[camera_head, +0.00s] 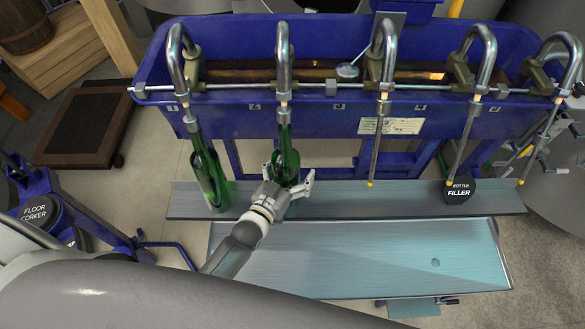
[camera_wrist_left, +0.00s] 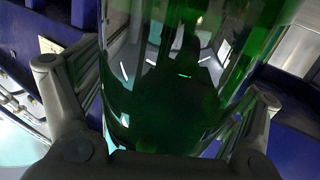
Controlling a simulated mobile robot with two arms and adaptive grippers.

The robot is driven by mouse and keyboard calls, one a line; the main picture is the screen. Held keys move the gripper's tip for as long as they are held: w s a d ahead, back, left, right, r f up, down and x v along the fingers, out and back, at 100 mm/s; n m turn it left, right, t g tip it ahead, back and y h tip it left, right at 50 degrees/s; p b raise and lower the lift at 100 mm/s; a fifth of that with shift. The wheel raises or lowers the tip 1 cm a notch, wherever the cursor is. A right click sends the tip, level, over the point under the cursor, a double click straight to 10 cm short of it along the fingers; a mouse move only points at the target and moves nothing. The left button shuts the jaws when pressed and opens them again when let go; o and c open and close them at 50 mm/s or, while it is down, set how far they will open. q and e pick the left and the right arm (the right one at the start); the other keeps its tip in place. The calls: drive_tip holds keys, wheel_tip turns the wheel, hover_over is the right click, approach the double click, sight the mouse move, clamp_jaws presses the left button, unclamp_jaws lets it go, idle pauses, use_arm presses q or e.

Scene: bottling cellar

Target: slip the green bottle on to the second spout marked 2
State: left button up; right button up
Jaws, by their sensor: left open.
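A green bottle (camera_head: 287,155) is upright under the second spout (camera_head: 283,70), which bears the mark 2. The spout's tip goes into the top of the bottle's neck. My left gripper (camera_head: 288,176) is around the lower part of this bottle, fingers apart on its two sides and open. In the left wrist view the bottle (camera_wrist_left: 185,80) fills the space between the two fingers. Its base is partly hidden by my gripper in the head view, so I cannot tell how it meets the shelf. My right gripper is not in view.
Another green bottle (camera_head: 207,172) is on the first spout (camera_head: 177,65), just left. Three more spouts to the right are empty. The grey shelf (camera_head: 400,198) carries a round "Bottle Filler" sign (camera_head: 459,190). The blue trough (camera_head: 235,35) is behind; a lower tray (camera_head: 370,262) is in front.

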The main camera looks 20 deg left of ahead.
use_arm(q)
drive_tip(key=v, duration=1.1)
drive_tip(key=shift+s+r, duration=0.2)
drive_tip(key=shift+s, duration=0.2)
